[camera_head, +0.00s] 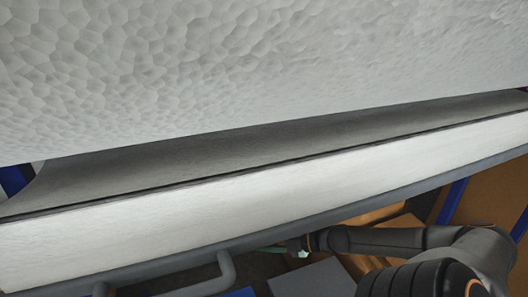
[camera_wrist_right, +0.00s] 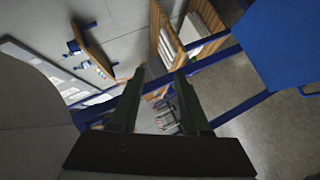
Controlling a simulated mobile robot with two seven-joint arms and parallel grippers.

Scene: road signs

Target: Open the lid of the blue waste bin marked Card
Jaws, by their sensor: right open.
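No Card marking is readable in either view, and I cannot pick out the blue waste bin for certain. A flat blue panel (camera_wrist_right: 290,42) is at the upper right of the right wrist view; I cannot tell whether it belongs to the bin. My right gripper (camera_wrist_right: 158,98) is open, its two dark fingers apart with nothing held between them. In the head view my right arm comes in from the lower right, and the gripper end (camera_head: 298,249) is small, partly hidden below a grey rail. My left gripper is in neither view.
A large pale, textured surface (camera_head: 250,70) fills the top of the head view. Below it run a white band (camera_head: 260,205) and a grey tubular handle (camera_head: 226,268). Wooden boxes (camera_wrist_right: 205,22), blue bars and grey floor (camera_wrist_right: 255,130) show in the wrist view.

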